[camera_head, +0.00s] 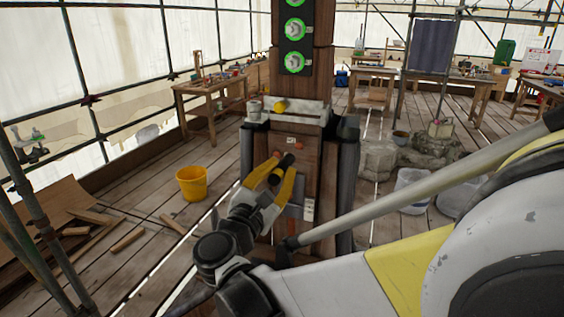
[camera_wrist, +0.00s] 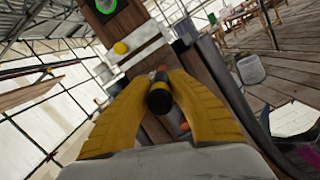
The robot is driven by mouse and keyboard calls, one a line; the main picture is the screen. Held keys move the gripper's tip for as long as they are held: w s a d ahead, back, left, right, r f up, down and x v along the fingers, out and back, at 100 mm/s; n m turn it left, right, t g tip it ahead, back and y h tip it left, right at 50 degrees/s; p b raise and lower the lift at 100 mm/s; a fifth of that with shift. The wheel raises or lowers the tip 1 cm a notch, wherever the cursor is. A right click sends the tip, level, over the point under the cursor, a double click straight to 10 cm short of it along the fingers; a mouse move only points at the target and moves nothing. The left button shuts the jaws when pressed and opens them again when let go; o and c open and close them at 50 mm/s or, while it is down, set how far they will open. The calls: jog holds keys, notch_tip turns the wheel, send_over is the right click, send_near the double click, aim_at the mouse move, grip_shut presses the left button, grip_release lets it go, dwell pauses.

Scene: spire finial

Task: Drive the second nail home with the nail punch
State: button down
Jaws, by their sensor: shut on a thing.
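My gripper (camera_head: 277,178) has its two yellow fingers closed around a short black cylinder, which I take to be the nail punch (camera_head: 287,160). In the wrist view the punch (camera_wrist: 159,98) sits between the fingertips, its black round end facing the camera. The punch is in front of the brown wooden post face (camera_head: 311,165); I cannot tell whether it touches the wood. Small orange spots (camera_head: 298,146) show on the wood by the punch, and one shows right of it in the wrist view (camera_wrist: 184,127). No nail can be made out clearly.
A whitish ledge (camera_head: 308,113) crosses the post above, with a yellow cylinder (camera_head: 280,105) and a grey cup (camera_head: 254,110) on it. Green-ringed bolts (camera_head: 294,62) are higher up. A yellow bucket (camera_head: 192,183) stands left on the plank floor. Workbenches (camera_head: 210,90) stand behind.

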aim_at(292, 155)
jog(key=shift+f+x, duration=0.2)
jog(key=shift+x, duration=1.4)
jog(key=shift+f+x, duration=0.25)
jog(key=shift+x, duration=1.4)
jog(key=shift+w, duration=0.6)
jog(key=shift+b+x, duration=0.3)
jog(key=shift+x, duration=0.45)
jog(key=shift+w+d, duration=0.1)
jog(key=shift+w, duration=0.1)
jog(key=shift+r+v, duration=0.2)
jog(key=shift+v, duration=1.5)
jog(key=shift+r+v, duration=0.15)
jog(key=shift+v, duration=1.6)
